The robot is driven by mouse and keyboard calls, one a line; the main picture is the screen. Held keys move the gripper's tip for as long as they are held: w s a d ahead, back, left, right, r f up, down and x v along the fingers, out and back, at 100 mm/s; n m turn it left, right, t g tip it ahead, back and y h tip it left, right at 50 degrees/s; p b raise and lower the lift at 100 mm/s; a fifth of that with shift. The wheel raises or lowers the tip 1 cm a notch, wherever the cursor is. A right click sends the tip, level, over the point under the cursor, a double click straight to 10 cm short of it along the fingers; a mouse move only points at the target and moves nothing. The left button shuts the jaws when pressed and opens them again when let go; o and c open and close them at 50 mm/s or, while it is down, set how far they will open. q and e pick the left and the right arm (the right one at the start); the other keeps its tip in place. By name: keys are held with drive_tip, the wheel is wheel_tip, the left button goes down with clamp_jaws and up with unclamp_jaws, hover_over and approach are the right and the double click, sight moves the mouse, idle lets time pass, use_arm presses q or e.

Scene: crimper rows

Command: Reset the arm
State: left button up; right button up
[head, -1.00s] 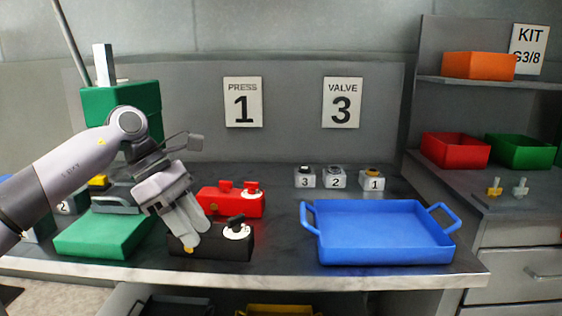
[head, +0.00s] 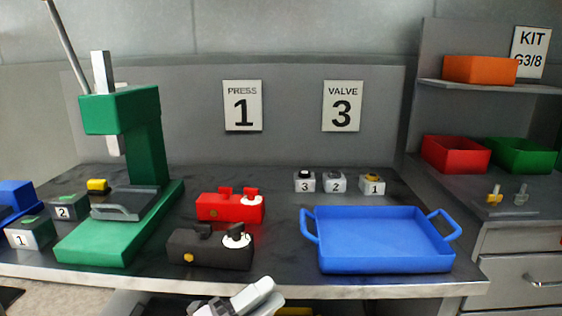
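My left gripper (head: 262,297) shows at the bottom edge of the head view, in front of and below the table's front edge. Only its upper part is in the picture. It is apart from everything on the table, and I cannot make out a gap between its fingers. My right gripper is not in view.
A blue tray (head: 385,262) lies right. Small numbered valves (head: 334,183) stand behind it. Shelf bins (head: 455,155) are far right.

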use_arm(q)
drive_tip(key=s+a+f+n+y, duration=0.8)
drive_tip(key=s+f+n, duration=0.1)
drive_tip(key=f+n, duration=0.3)
drive_tip(key=s+a+f+n+y+p, duration=0.1)
drive_tip(key=s+a+f+n+y, duration=0.8)
drive_tip(key=f+n, duration=0.4)
drive_tip(key=shift+s+a+n+g+p, duration=0.25)
drive_tip(key=shift+s+n+g, duration=0.2)
drive_tip(key=shift+n, duration=0.75)
drive_tip(key=shift+f, duration=0.1)
